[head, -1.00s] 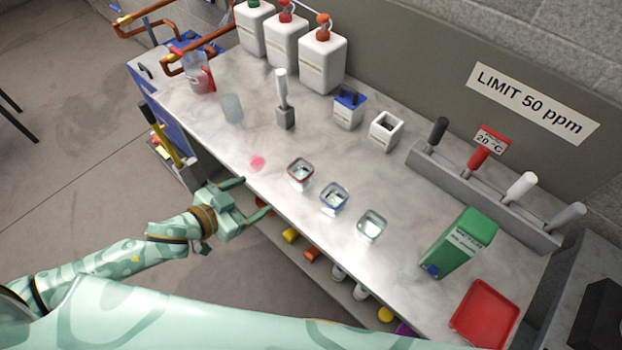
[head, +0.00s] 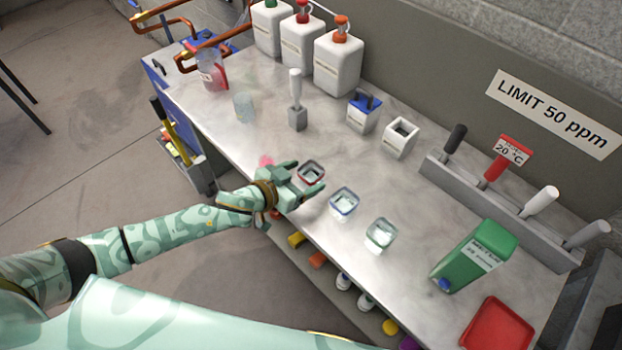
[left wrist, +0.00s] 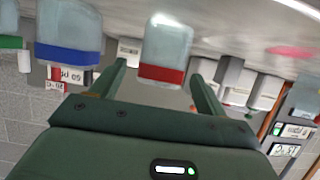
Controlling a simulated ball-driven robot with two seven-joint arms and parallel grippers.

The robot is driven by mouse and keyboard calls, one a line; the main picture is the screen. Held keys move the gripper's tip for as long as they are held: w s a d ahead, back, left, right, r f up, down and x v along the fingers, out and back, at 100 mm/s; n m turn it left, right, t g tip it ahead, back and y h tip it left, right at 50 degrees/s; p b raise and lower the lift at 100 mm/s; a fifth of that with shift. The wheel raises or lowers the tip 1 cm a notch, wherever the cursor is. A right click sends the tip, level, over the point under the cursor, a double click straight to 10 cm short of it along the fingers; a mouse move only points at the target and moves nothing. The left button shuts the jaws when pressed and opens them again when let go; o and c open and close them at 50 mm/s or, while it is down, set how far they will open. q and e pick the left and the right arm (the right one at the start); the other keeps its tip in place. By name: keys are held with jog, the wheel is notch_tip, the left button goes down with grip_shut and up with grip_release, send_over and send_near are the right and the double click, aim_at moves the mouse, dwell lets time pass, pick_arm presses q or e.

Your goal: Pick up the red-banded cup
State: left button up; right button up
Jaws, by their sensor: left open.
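The red-banded cup (head: 313,170) is a small clear square cup standing on the grey counter near its front edge. My left gripper (head: 306,178) is at this cup, open, with one finger on each side of it in the head view. In the left wrist view, which is upside down, the red-banded cup (left wrist: 166,52) shows between the two open fingers (left wrist: 160,78), with gaps on both sides. How deep it sits between them I cannot tell. My right gripper is not in view.
A blue-banded cup (head: 344,203) and a green-banded cup (left wrist: 12,42) stand in a row close beside it. A pink spot (head: 266,161) marks the counter. A green box (head: 477,257), a red tray (head: 497,327) and a frosted cup (head: 244,107) stand farther off.

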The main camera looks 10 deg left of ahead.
aim_at(311, 177)
pick_arm(q)
jog(key=x, duration=0.3)
jog(key=shift+w+f+b, duration=0.2)
jog(key=shift+b, duration=0.15)
jog(key=c, duration=1.1)
jog(key=shift+r, duration=0.1)
